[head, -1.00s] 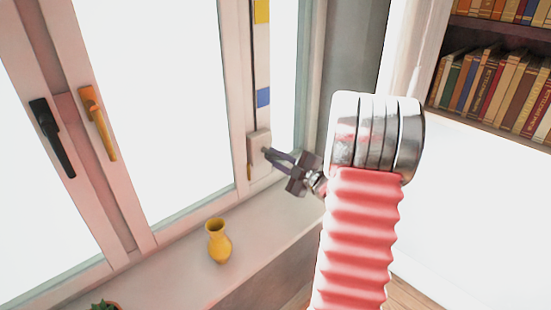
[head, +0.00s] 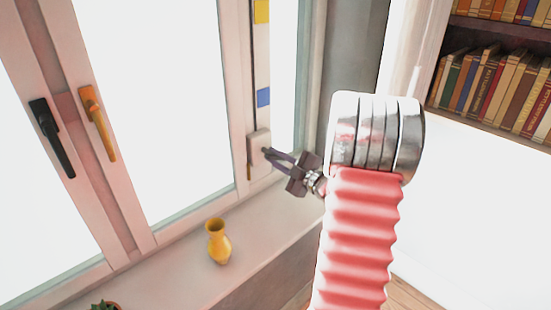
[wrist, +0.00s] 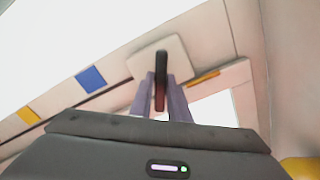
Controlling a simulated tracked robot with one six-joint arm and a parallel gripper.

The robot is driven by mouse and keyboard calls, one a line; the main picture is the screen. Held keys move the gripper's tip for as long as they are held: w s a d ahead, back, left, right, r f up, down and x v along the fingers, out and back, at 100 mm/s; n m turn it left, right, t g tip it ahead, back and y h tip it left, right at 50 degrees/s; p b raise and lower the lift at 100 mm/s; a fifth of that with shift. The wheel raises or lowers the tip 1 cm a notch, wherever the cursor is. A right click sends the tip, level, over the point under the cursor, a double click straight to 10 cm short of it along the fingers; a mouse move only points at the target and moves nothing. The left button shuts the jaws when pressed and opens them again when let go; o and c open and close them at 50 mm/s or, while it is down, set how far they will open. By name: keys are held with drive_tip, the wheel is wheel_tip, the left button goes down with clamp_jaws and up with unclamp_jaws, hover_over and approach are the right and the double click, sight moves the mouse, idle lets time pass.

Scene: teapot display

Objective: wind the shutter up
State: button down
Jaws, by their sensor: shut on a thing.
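The shutter's winder box (head: 258,138) is a small pale block on the right window post, below a strip with a dark line and yellow and blue marks. My gripper (head: 267,153) reaches it from the right. In the wrist view the pale winder plate (wrist: 172,50) is ahead, and my gripper (wrist: 162,98) is shut on a dark, partly reddish handle (wrist: 160,70) that stands out in front of the plate. In the head view the handle is too small to make out clearly behind the fingers. The shutter itself cannot be made out; the panes are bright white.
A yellow vase (head: 219,243) stands on the sill (head: 165,270), with a potted plant (head: 104,305) at the lower left. A black window handle (head: 52,138) and an orange one (head: 98,125) are on the left frames. A bookshelf (head: 490,95) is at the right.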

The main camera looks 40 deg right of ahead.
drive_tip(key=shift+f, duration=0.35)
drive_tip(key=c, duration=2.1)
unclamp_jaws()
drive_tip(key=shift+a, duration=0.1)
drive_tip(key=o, duration=0.4)
drive_tip(key=shift+r, duration=0.2)
drive_tip(key=s, duration=1.4)
drive_tip(key=shift+d, duration=0.25)
drive_tip(key=shift+w, duration=0.1)
